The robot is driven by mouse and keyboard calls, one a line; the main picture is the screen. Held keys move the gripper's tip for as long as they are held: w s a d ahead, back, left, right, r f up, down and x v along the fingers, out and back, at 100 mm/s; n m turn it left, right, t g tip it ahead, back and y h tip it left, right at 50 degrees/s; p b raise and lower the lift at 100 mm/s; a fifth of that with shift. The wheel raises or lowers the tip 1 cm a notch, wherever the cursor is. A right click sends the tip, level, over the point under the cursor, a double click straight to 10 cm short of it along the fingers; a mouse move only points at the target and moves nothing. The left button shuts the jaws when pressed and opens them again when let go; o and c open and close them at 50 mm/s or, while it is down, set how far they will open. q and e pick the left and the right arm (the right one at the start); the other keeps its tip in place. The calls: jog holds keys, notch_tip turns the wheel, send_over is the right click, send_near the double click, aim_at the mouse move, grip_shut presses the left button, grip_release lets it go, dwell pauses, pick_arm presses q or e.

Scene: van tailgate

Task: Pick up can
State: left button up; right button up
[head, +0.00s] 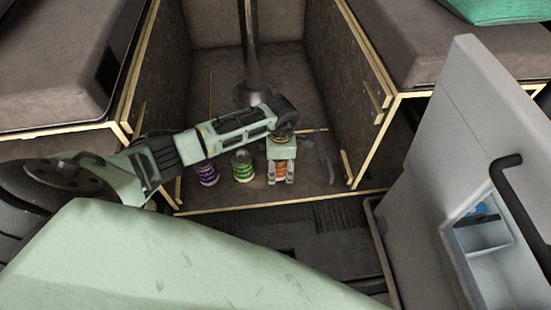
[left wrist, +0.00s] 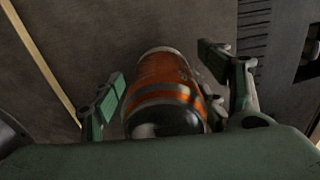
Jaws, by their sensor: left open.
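An orange can (head: 280,170) stands on the van floor, at the right end of a short row of cans. My left gripper (head: 281,180) is over it from above, with a finger on each side. In the left wrist view the orange can (left wrist: 165,90) lies between the two open fingers of my left gripper (left wrist: 172,95), with a gap visible on both sides. My right gripper is not in view.
A metal table post (head: 252,60) rises behind the cans. Wooden-edged bench boxes (head: 370,85) wall in the floor on both sides. An open grey fridge door (head: 440,130) stands at the right. The floor behind the cans is mostly clear.

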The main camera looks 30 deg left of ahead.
pick_arm(q)
jog(key=shift+w+a+f, duration=0.15)
jog(key=shift+a+f, duration=0.1)
jog(key=shift+f, duration=0.55)
jog(key=shift+r, duration=0.15)
jog(key=shift+s+d+r, duration=0.1)
jog(key=shift+s+d, duration=0.05)
jog(key=shift+s, duration=0.05)
jog(key=shift+c, duration=0.5)
jog(key=c, duration=0.4)
jog(key=shift+c, duration=0.7)
jog(key=c, duration=0.7)
jog(key=shift+w, duration=0.1)
jog(key=shift+c, duration=0.8)
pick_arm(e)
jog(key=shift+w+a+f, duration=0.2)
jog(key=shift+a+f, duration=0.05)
